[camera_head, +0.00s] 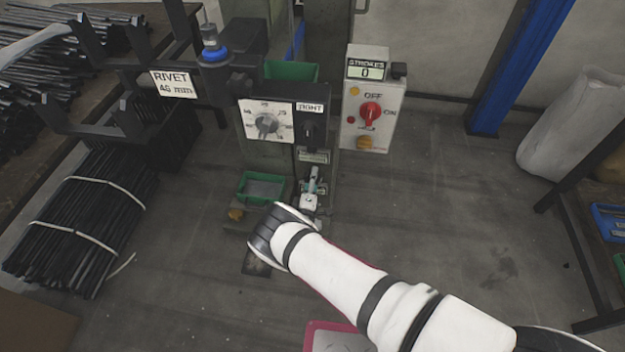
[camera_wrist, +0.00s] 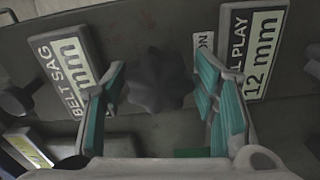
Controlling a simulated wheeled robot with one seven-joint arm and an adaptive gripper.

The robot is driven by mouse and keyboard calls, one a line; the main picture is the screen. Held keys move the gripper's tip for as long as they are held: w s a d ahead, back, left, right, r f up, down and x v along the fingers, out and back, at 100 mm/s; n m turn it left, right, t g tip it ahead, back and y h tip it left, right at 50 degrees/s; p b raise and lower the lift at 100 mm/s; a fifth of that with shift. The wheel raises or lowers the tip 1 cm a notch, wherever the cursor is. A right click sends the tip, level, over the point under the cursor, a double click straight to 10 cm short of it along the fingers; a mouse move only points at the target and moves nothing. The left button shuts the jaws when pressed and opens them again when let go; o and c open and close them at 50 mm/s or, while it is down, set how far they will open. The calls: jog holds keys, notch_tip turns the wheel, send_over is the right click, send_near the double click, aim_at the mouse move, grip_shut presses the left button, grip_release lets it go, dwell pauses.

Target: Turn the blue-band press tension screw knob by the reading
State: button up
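In the wrist view a dark lobed knob (camera_wrist: 158,82) stands on a dark panel (camera_wrist: 130,30). A small label ending in "ON" shows right of it, partly covered. My gripper (camera_wrist: 160,74) is open, with one teal-padded finger on each side of the knob. Gaps show between the pads and the knob. A "BELT SAG" plate (camera_wrist: 64,72) is at left, its number hidden; a plate ending in "PLAY 12 mm" (camera_wrist: 252,50) is at right. In the head view the press has a blue band (camera_head: 213,54) at its top, and my arm reaches to its lower front.
The press carries a dial (camera_head: 267,124), a "TIGHT" plate (camera_head: 311,107) and a "RIVET 46 mm" plate (camera_head: 173,84); that number is small. A control box (camera_head: 381,85) reads "STROKES 0". A green bin (camera_head: 262,187) sits low on the press. Floor at right is clear.

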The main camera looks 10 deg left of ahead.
jog(key=shift+s, duration=0.1)
jog(key=s, duration=1.2)
jog(key=shift+a, duration=0.2)
dwell(0.3)
